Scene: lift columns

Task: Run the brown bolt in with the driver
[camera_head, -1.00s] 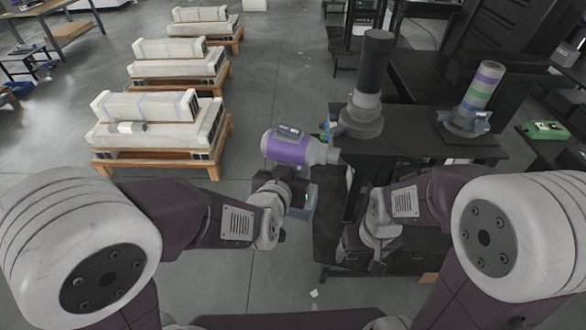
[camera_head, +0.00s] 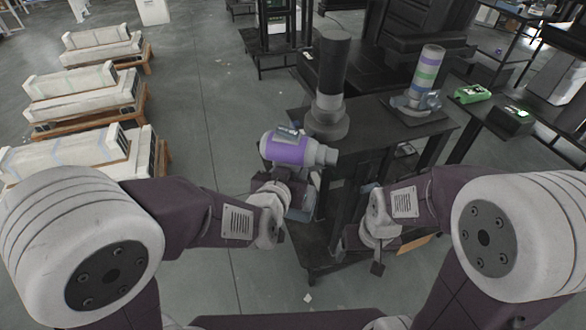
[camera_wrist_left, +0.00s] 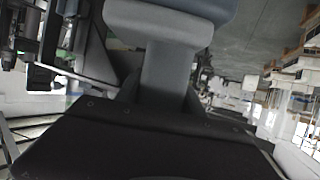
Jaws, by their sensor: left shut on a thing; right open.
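The driver (camera_head: 290,149), purple and grey with a nose pointing right, is held upright in my left gripper (camera_head: 298,196). Its grey handle (camera_wrist_left: 170,70) fills the middle of the left wrist view. My left jaws are shut on the driver, and its body and my wrist hide much of them. In the head view the driver's nose overlaps the table area in front of the dark lift column (camera_head: 331,75); I cannot tell the gap. My right gripper (camera_head: 377,264) is open and empty, low at the right. I cannot make out the brown bolt in either view.
A black table (camera_head: 385,125) bears the dark column and a column with purple and green bands (camera_head: 427,75). A green device (camera_head: 472,94) sits on another table at the right. Pale packed columns (camera_head: 85,90) lie on pallets at the left. The floor (camera_head: 205,110) between is clear.

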